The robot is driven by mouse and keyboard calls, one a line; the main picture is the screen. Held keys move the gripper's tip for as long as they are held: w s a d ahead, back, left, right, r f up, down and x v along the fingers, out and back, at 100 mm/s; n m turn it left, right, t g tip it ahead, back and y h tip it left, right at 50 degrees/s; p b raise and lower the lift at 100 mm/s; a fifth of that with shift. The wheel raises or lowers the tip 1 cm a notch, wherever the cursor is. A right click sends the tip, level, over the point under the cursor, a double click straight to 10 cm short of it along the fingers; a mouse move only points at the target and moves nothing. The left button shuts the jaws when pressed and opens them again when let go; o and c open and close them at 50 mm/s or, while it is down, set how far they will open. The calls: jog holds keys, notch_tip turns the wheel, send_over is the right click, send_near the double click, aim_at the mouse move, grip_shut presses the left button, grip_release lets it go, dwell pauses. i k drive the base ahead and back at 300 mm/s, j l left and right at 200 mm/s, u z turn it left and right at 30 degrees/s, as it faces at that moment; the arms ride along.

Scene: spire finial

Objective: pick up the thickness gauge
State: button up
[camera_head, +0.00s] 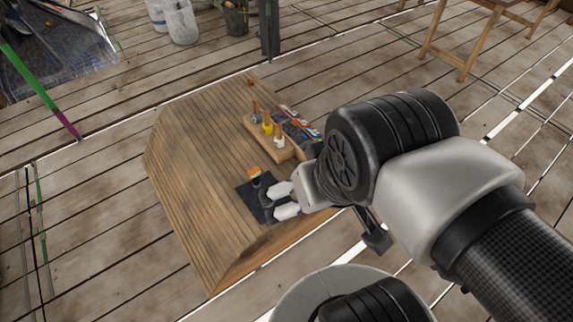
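A small dark tool with an orange top (254,174) stands on a black mat (247,204) near the front right edge of a slatted wooden surface. It may be the thickness gauge, but it is too small to tell for sure. My gripper (284,200) comes in from the right, with its two pale fingertips apart and a gap between them. The fingertips are over the right side of the mat, just right of the dark tool. I cannot tell whether they touch anything.
A wooden block (272,143) with several upright handled tools stands behind the mat. Colourful items (300,121) lie to its right, partly hidden by my arm. The slatted wooden surface (195,175) is bare on its left. A dark post (269,30) stands behind.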

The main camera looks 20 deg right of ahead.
aim_at(253, 174)
jog(key=i+l+u, duration=0.2)
jog(key=i+u, duration=0.3)
jog(key=i+l+u, duration=0.45)
jog(key=i+j, duration=0.05)
